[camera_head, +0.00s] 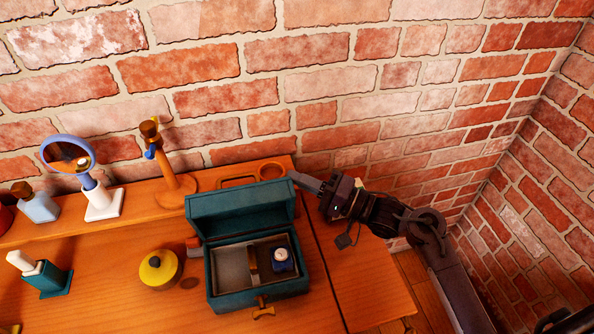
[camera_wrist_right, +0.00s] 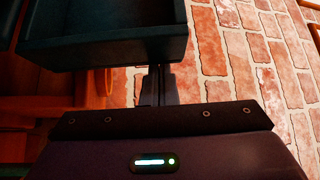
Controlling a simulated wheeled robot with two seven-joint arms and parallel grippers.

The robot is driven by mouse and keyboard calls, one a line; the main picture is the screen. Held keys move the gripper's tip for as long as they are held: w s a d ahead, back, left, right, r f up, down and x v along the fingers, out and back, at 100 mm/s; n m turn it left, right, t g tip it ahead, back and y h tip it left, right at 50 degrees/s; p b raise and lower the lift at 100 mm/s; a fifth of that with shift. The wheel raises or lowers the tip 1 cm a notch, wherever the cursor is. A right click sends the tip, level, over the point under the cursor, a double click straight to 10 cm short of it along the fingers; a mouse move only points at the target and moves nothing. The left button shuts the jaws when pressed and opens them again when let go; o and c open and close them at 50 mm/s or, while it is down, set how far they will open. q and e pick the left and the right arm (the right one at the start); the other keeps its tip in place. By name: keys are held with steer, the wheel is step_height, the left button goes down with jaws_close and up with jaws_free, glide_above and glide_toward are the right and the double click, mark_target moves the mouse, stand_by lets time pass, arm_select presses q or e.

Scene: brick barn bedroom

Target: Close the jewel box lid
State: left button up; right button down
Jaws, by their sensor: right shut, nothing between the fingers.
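The teal jewel box (camera_head: 215,280) stands on the wooden dresser top in the head view, with its lid (camera_head: 240,207) raised at the back. Inside are grey compartments and a small dark blue item with a white top (camera_head: 282,259). My right gripper (camera_head: 294,176) is shut and empty, with its fingertips beside the upper right corner of the lid. I cannot tell whether they touch it. In the right wrist view, the shut fingers (camera_wrist_right: 157,88) point toward a dark teal part of the box (camera_wrist_right: 110,50). My left gripper is not in view.
A yellow round pot (camera_head: 160,269) stands left of the box. A round mirror on a white stand (camera_head: 103,203), a wooden stand (camera_head: 174,185) and bottles (camera_head: 38,206) are farther left. A brick wall (camera_head: 330,90) rises close behind. The dresser top right of the box (camera_head: 360,285) is clear.

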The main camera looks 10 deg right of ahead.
mark_target(295, 200)
steer(key=s+n+y+b, duration=0.1)
steer(key=s+n+y, duration=0.1)
steer(key=s+n, duration=0.1)
steer(key=s+f+n+y+b, duration=0.1)
steer(key=s+n+y+b, duration=0.1)
steer(key=s+n, duration=0.1)
steer(key=shift+f+b, duration=0.1)
steer(key=shift+b, duration=0.2)
steer(key=s+f+n+g+y+b, duration=0.3)
steer(key=s+f+n, duration=0.2)
steer(key=s, duration=0.1)
steer(key=shift+s+n, duration=0.3)
steer(key=shift+s, duration=0.05)
steer(key=shift+f, duration=0.15)
steer(key=s+d+b, duration=0.1)
steer(key=s+d, duration=0.4)
steer(key=d, duration=0.7)
steer(key=shift+f+b, duration=0.25)
steer(key=shift+b, duration=0.1)
steer(key=shift+r, duration=0.1)
